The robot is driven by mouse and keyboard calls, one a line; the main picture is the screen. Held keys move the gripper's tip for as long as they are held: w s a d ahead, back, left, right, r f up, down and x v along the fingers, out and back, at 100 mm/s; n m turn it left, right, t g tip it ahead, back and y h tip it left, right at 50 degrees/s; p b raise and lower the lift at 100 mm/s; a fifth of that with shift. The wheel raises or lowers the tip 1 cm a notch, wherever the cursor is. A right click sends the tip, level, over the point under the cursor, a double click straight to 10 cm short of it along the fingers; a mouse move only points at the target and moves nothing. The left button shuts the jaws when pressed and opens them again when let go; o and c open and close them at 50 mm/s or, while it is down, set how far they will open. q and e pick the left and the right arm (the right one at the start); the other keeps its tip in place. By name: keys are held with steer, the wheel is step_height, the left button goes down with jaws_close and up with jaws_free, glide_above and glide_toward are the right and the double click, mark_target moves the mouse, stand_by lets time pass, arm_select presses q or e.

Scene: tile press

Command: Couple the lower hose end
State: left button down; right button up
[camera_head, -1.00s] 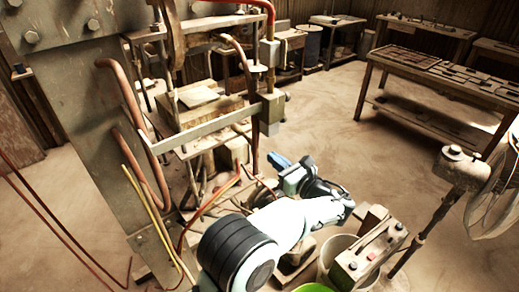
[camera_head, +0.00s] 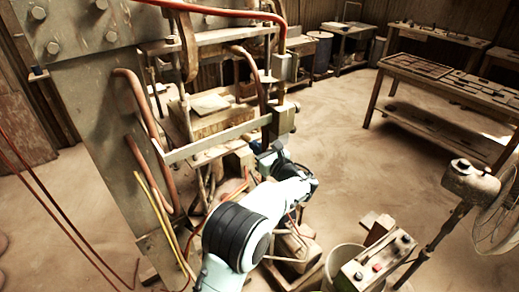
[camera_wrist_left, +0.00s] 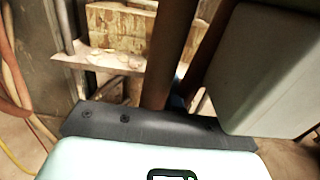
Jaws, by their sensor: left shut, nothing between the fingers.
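The press (camera_head: 95,130) stands on the left. A red hose (camera_head: 240,12) runs over its top and down the right side of its frame. Brown hoses (camera_head: 140,100) curve along the press column. I cannot make out which end is the lower hose end. My left gripper (camera_head: 262,148) is shut and empty, low at the press's right front, just below a grey box (camera_head: 283,120) on the frame. In the left wrist view a brown upright hose or pipe (camera_wrist_left: 170,55) crosses in front of the gripper and hides most of its fingers. My right gripper is out of view.
A grey box (camera_wrist_left: 270,70) stands close on the right in the left wrist view. A bucket (camera_head: 345,262), a control box (camera_head: 375,262) and a fan (camera_head: 497,215) stand at the front right. Yellow and red lines hang beside the column. The floor toward the workbench (camera_head: 450,85) is clear.

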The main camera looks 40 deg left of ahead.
mark_target(249, 139)
arm_select(q)
steer(key=p+x, duration=0.1)
steer(key=x, duration=0.2)
steer(key=shift+a+r, duration=0.2)
steer(key=shift+a, duration=0.1)
steer(key=shift+d, duration=0.1)
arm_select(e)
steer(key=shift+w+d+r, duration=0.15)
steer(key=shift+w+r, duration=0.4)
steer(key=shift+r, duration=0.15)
